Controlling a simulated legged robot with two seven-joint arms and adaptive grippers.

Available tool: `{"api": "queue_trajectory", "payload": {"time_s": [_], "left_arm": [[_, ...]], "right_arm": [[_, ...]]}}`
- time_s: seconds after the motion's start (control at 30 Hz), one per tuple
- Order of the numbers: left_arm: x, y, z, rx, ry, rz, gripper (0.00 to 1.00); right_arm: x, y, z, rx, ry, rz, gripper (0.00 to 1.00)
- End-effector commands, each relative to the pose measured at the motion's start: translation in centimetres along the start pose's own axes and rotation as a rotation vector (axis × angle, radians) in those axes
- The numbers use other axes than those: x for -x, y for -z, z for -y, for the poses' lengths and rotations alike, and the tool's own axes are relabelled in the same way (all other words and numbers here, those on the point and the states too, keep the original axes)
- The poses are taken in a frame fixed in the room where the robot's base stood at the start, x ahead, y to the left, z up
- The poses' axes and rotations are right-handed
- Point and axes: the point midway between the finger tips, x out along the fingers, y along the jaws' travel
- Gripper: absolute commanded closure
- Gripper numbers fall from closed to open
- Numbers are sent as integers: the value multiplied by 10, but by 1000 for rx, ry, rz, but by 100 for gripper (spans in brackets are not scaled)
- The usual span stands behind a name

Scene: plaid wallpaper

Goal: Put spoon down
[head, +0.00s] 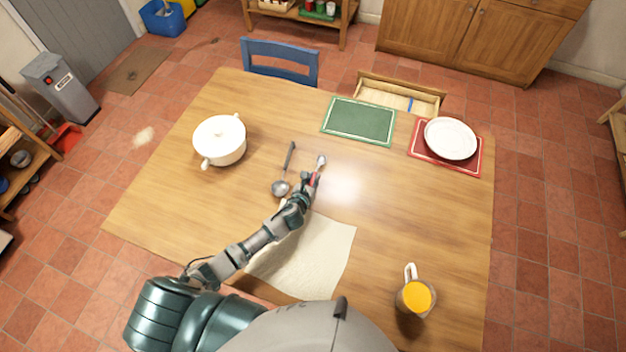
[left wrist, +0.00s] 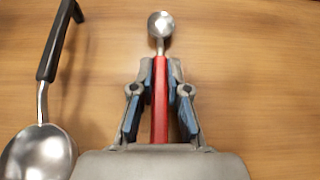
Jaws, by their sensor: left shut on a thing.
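A spoon with a red handle and a silver bowl (left wrist: 160,24) is between the fingers of my left gripper (left wrist: 159,75) in the left wrist view. The fingertips are shut on the red handle, and the bowl points away from the gripper. In the head view the spoon's bowl (head: 321,160) shows just beyond my left gripper (head: 312,180), over the middle of the wooden table (head: 400,220). The spoon is at or close above the tabletop; I cannot tell whether it touches. My right gripper is not in view.
A ladle (head: 290,158) with a black handle lies close left of the spoon. A white pot (head: 220,140) stands left, a green placemat (head: 358,121) behind, and a white plate (head: 450,138) on a red placemat. A jug (head: 416,296) and a cloth (head: 325,255) are nearer. The table's right middle is clear.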

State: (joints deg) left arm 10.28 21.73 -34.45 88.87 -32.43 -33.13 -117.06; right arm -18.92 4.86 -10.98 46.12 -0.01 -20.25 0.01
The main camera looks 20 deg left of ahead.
Motion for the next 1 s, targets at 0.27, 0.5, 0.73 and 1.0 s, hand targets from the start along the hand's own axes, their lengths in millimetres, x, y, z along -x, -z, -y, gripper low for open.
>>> {"api": "queue_trajectory", "payload": {"time_s": [0.27, 0.5, 0.73, 1.0], "left_arm": [[-2, 4, 0, 0, -1, 1, 100], [-2, 5, 0, 0, -1, 1, 60], [-2, 5, 0, 0, -1, 1, 60], [25, 3, 0, -2, 0, 1, 60]], "right_arm": [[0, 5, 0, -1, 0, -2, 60], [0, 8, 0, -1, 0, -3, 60], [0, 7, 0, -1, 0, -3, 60], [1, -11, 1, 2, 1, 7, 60]]}}
